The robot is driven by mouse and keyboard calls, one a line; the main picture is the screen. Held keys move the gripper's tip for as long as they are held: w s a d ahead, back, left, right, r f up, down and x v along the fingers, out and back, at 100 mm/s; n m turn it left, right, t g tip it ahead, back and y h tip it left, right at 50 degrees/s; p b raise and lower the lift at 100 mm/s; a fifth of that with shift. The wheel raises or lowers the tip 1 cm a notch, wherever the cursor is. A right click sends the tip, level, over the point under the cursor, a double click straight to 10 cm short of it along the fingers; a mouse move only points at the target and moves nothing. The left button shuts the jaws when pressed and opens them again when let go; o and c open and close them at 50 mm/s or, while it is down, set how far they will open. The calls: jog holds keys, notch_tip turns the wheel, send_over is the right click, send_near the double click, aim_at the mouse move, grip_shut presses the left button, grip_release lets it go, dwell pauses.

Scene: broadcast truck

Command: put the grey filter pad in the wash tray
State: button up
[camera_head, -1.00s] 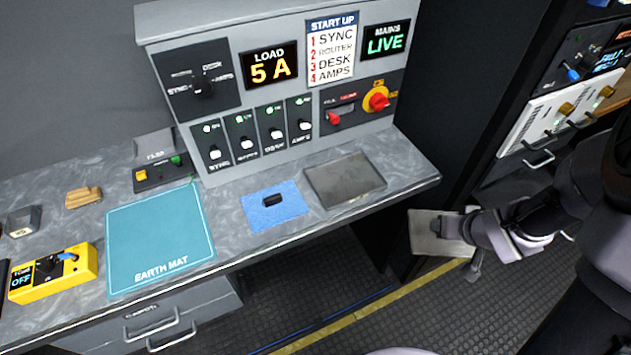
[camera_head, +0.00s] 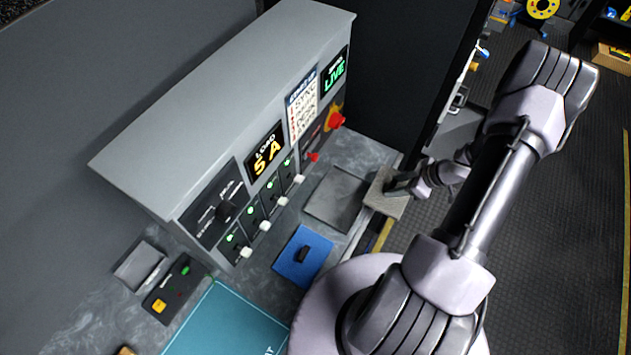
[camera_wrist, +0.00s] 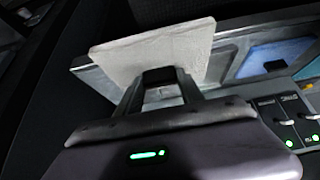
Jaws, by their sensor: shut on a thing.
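The grey filter pad (camera_head: 386,204) is a flat square. In the wrist view the pad (camera_wrist: 150,50) sticks out ahead of the closed fingers (camera_wrist: 162,78). A shallow grey metal tray (camera_head: 335,198), which looks like the wash tray, lies on the desk just left of the pad. It looks empty. In the wrist view the pad hides part of it (camera_wrist: 222,66).
A teal mat (camera_head: 225,325) lies at the lower left. A dark rack wall (camera_head: 400,70) stands behind the pad.

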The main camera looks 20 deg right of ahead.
jog(key=w+a+b, duration=0.1)
jog(key=w+a, duration=0.1)
jog(key=a, duration=0.2)
jog(key=w+a+f+b, duration=0.1)
jog(key=a, duration=0.4)
jog(key=w+a, duration=0.2)
jog(key=a, duration=0.2)
jog(key=shift+w+a+f+b, duration=0.2)
jog(key=shift+w+b, duration=0.15)
jog(key=shift+b, duration=0.05)
jog(key=shift+w+a+f+b, duration=0.15)
jog(key=shift+f+b, duration=0.1)
jog(key=shift+f, duration=0.65)
jog(key=shift+w+a+f+b, duration=0.1)
jog(key=shift+f+b, duration=0.15)
jog(key=shift+f, duration=0.6)
jog(key=shift+s, duration=0.1)
jog(key=shift+f, duration=0.2)
jog(key=o, duration=1.4)
jog(key=shift+r, duration=0.1)
